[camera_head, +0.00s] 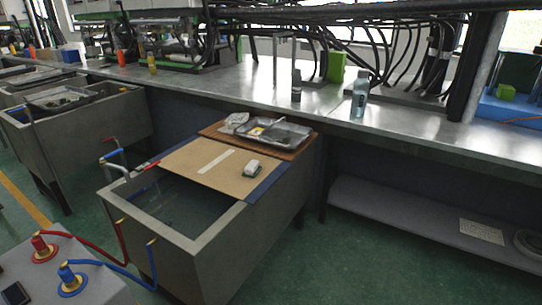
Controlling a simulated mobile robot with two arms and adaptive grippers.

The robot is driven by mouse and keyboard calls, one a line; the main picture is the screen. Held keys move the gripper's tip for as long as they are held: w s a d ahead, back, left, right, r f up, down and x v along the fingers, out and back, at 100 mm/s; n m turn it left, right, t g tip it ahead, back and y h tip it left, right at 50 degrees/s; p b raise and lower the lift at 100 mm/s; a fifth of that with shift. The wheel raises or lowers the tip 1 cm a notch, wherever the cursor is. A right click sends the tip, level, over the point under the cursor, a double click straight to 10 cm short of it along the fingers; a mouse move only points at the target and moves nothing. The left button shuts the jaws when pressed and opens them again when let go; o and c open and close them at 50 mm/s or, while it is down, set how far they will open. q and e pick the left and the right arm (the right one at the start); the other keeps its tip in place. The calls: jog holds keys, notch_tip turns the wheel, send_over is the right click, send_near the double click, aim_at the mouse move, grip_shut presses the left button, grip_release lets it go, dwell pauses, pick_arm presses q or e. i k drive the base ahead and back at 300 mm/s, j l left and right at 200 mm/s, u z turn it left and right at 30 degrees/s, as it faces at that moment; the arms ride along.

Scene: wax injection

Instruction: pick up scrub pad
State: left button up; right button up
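A small pale block with a dark green lower layer (251,168) lies on the brown board that partly covers the grey tank; it looks like the scrub pad, though it is small in view. The brown board (188,164) has a pale strip across its middle and a blue edge on its right. Neither of my grippers is in view, and nothing is seen touching the block.
The grey tank (218,250) is open at its front left, with taps at its left corner. A metal tray (284,135) sits behind the board. A bottle (360,95) stands on the long metal bench (420,125). Green floor (375,260) is clear at right.

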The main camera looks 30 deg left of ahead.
aim_at(252, 169)
jog(key=i+l+u, duration=0.1)
jog(key=i+u, duration=0.25)
jog(key=i, duration=0.2)
jog(key=i+l+u, duration=0.35)
jog(key=i, duration=0.15)
jog(key=i+l+u, duration=0.35)
jog(key=i, duration=0.15)
